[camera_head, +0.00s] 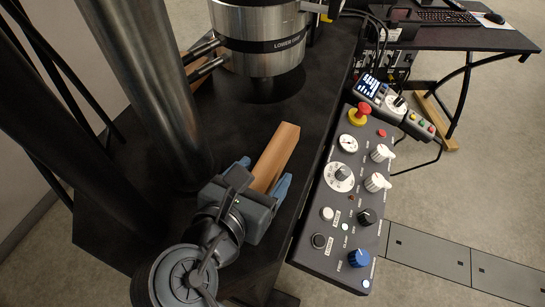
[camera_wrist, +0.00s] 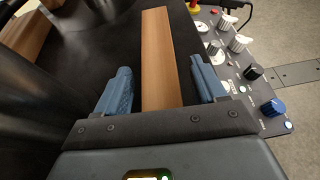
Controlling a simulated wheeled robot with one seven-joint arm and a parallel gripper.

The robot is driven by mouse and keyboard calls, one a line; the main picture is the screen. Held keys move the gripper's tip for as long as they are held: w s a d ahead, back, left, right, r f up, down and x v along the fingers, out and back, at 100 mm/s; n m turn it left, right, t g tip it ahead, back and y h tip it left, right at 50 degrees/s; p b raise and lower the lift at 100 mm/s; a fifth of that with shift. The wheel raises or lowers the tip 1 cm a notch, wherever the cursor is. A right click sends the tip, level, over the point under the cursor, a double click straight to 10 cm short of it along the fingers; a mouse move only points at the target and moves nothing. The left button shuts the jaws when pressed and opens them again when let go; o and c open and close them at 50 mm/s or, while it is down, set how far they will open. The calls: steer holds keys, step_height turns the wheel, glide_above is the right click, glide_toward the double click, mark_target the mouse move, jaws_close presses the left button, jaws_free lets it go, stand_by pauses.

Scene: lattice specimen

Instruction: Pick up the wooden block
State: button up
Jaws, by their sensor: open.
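The wooden block (camera_head: 276,155) is a long brown bar lying on the black machine table, pointing away from my gripper. In the wrist view the block (camera_wrist: 159,58) runs up the middle between the fingers. My gripper (camera_head: 264,186) is open, with its blue fingers on either side of the block's near end. The block's near end is hidden behind the gripper body.
A control panel (camera_head: 342,190) with knobs and a red button stands close on the right. A thick metal column (camera_head: 150,85) rises to the left. A steel cylinder (camera_head: 262,40) hangs beyond the block. Another wooden piece (camera_wrist: 27,38) lies at the far left in the wrist view.

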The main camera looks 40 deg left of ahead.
steer(key=shift+w+a+f, duration=0.1)
steer(key=shift+w+f, duration=0.2)
steer(key=shift+w, duration=0.25)
steer(key=shift+c, duration=0.4)
steer(key=c, duration=1)
steer(key=shift+r, duration=0.1)
steer(key=shift+c, duration=0.2)
